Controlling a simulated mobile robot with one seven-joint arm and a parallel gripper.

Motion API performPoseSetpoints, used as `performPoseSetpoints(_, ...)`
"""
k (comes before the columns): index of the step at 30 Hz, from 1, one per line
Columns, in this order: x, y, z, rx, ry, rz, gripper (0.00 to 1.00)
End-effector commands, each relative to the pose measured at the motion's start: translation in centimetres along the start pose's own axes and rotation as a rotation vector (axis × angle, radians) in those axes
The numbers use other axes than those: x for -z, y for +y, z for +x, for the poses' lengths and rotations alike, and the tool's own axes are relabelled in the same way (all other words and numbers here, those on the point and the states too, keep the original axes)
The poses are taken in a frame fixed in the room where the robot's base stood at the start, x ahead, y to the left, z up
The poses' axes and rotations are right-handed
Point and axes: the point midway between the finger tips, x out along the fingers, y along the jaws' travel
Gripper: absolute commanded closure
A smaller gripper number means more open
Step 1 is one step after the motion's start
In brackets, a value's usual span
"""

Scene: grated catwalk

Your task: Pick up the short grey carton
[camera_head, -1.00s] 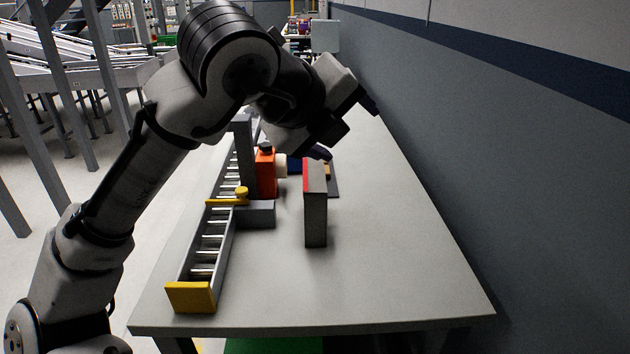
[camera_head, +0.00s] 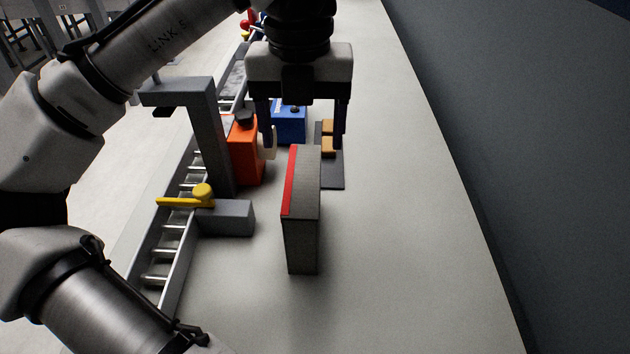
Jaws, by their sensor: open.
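A grey carton (camera_head: 302,245) with a red stripe along its top left edge stands upright on the table, near the middle of the view. It is the only grey carton that I can make out. My gripper (camera_head: 303,145) points down with its two dark fingers spread apart. In the picture the fingers lie at the carton's far end, one to each side of it. They appear above or behind the carton, and I cannot tell the exact gap.
Left of the carton are a grey block (camera_head: 228,218), a yellow lever (camera_head: 190,202), a roller track (camera_head: 165,250), a grey post (camera_head: 212,140) and an orange container (camera_head: 245,155). Behind are a blue box (camera_head: 289,124) and a dark tray (camera_head: 333,176) with tan blocks. The table's right side is clear up to the wall.

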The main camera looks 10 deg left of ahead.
Motion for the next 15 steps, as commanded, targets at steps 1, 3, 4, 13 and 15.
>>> performPoseSetpoints(1, 0.0, 0.0, 0.0, 0.000, -0.001, 0.000, 0.29)
performPoseSetpoints(3, 0.0, 0.0, 0.2, 0.001, -0.001, 0.000, 0.29)
performPoseSetpoints(4, 0.0, 0.0, 0.5, 0.001, 0.000, 0.001, 0.29)
performPoseSetpoints(13, 0.0, 0.0, 6.0, 0.003, 0.001, 0.001, 0.29)
performPoseSetpoints(15, 0.0, 0.1, 7.0, -0.001, -0.001, -0.003, 0.29)
